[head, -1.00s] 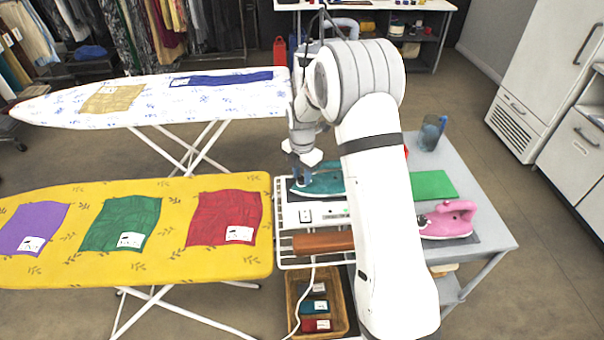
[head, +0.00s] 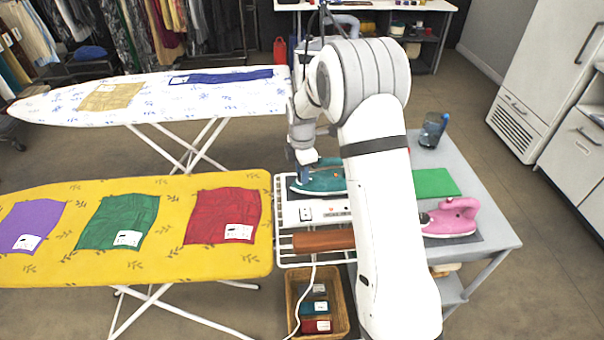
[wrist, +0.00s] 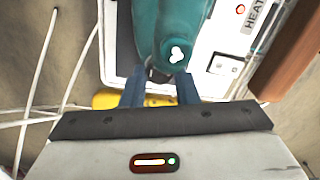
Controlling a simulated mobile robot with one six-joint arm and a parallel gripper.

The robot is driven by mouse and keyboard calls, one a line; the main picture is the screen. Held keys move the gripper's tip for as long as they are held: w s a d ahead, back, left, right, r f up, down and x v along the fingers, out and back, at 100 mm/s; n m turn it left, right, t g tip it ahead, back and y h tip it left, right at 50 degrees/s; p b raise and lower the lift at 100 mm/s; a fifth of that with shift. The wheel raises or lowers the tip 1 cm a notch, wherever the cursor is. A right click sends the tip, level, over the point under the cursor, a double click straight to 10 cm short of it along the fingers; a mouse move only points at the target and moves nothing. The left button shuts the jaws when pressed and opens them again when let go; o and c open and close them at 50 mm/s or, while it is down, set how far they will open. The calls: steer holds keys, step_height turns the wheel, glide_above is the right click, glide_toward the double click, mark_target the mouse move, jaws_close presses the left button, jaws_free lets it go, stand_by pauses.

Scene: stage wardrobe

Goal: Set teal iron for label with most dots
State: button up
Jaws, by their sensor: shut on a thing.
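The teal iron (head: 325,183) sits at the back of the white station on the grey table, on a dark pad. In the wrist view the teal iron (wrist: 172,25) shows a white three-lobed mark. My gripper (head: 304,172) is at the iron's left end and is shut on it. Its two blue fingers (wrist: 160,88) show in the wrist view. Cloths with small white labels lie on the yellow board: purple (head: 33,226), green (head: 118,222) and red (head: 224,215). The label marks are too small to count. My arm hides part of the station.
A pink iron (head: 452,217) stands on the table's right, near a green pad (head: 434,183) and a blue cup (head: 432,130). A brown bar (head: 323,242) lies on the station front. A wicker basket (head: 292,292) holds labelled cloths. The white board (head: 60,103) is behind.

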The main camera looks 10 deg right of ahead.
steer(key=m+b, duration=0.1)
steer(key=m, duration=0.5)
steer(key=m+b, duration=0.1)
steer(key=m, duration=0.5)
stand_by(0.5)
steer(key=o, duration=1)
step_height(320, 180, up, 8)
steer(key=shift+f+b, duration=0.1)
steer(key=shift+b, duration=0.25)
